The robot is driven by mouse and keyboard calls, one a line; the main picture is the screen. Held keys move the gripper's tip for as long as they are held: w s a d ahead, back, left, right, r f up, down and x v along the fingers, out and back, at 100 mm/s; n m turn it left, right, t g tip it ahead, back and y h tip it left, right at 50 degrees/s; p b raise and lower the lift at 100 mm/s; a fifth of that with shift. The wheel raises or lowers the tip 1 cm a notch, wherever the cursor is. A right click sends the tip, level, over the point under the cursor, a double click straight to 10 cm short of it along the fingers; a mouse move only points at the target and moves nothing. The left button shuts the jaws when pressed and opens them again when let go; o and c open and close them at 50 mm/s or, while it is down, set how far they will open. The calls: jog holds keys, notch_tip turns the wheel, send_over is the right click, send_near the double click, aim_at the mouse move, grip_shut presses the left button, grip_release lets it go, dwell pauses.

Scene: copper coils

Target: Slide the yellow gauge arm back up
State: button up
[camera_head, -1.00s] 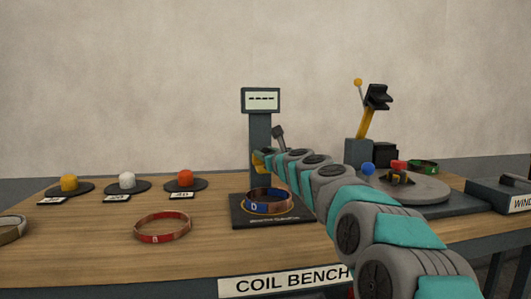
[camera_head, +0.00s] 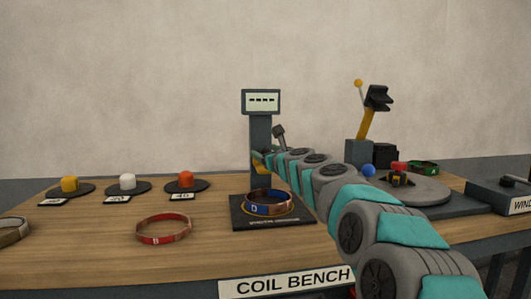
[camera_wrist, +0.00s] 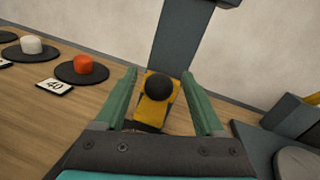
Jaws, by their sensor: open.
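The yellow gauge arm (camera_wrist: 152,111) with a round black knob (camera_wrist: 159,84) sits low on the grey gauge post (camera_wrist: 182,40). My gripper (camera_wrist: 158,77) is open, with one teal finger on each side of the gauge arm and knob. Small gaps show between the fingers and the knob. In the head view, a bit of the yellow gauge arm (camera_head: 258,162) shows at the lower post, mostly hidden by my arm. The gauge display (camera_head: 261,100) on top of the post shows dashes.
A red coil (camera_head: 163,240) lies at the front. Yellow (camera_head: 69,184), white (camera_head: 127,181) and orange (camera_head: 185,179) pegs stand on black discs at the left. A round grey turntable (camera_head: 425,190) and a yellow lever device (camera_head: 364,124) stand at the right.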

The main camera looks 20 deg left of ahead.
jog(key=b+v, duration=0.2)
jog(key=v, duration=0.5)
jog(key=shift+s+d, duration=0.15)
jog(key=shift+s, duration=0.1)
jog(key=shift+d, duration=0.1)
dwell(0.4)
